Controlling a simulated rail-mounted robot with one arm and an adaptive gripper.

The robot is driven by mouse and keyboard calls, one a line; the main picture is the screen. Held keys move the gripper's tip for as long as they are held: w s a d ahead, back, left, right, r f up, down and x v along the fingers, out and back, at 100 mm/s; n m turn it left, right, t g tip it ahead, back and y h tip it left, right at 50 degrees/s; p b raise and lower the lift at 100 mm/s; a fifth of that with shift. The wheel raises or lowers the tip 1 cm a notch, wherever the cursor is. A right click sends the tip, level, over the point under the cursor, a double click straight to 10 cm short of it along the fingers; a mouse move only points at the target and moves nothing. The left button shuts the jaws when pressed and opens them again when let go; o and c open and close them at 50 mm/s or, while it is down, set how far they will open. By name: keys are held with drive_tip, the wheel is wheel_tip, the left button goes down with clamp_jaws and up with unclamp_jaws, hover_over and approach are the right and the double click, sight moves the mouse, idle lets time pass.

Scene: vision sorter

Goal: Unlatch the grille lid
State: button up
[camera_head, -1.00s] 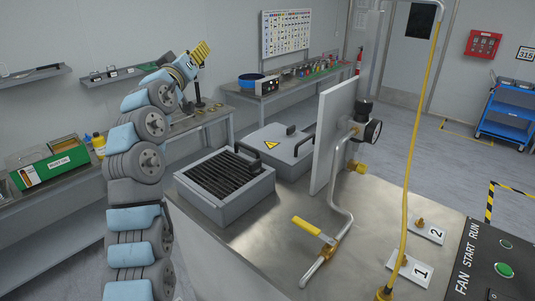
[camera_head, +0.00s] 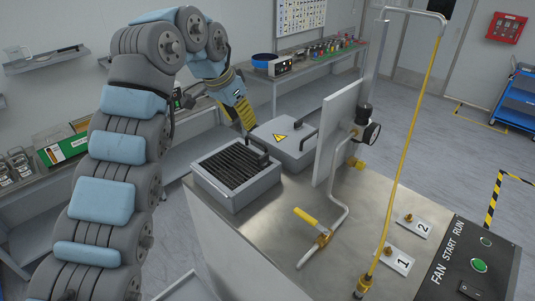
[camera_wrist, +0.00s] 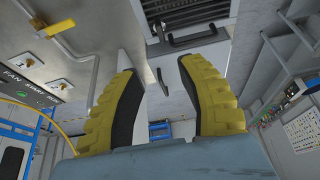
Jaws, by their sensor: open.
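The grille lid (camera_head: 232,164) is a panel of dark slats on top of a square grey metal box at the left corner of the steel bench. A black handle or latch part (camera_head: 256,154) stands at its far right edge; its exact form is too small to tell. In the wrist view the slats of the grille lid (camera_wrist: 190,12) show at the top, with a black bar at their edge. My gripper (camera_head: 249,127) has yellow ribbed fingers. It is open and empty, above and behind the grille box, apart from it. In the wrist view my gripper's fingers (camera_wrist: 157,68) are spread wide.
A grey box with a warning triangle (camera_head: 282,143) and black handle stands just behind the grille box. An upright white panel (camera_head: 336,135) with gauge and pipe rises to the right. A yellow-handled valve (camera_head: 308,217) and a fan control panel (camera_head: 470,265) are on the bench.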

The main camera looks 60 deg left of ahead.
sight(260, 157)
drive_tip(key=shift+p+x, duration=2.3)
drive_tip(key=shift+x, duration=6.4)
drive_tip(key=shift+s+d+f, duration=0.1)
drive_tip(key=shift+s, duration=0.05)
clamp_jaws()
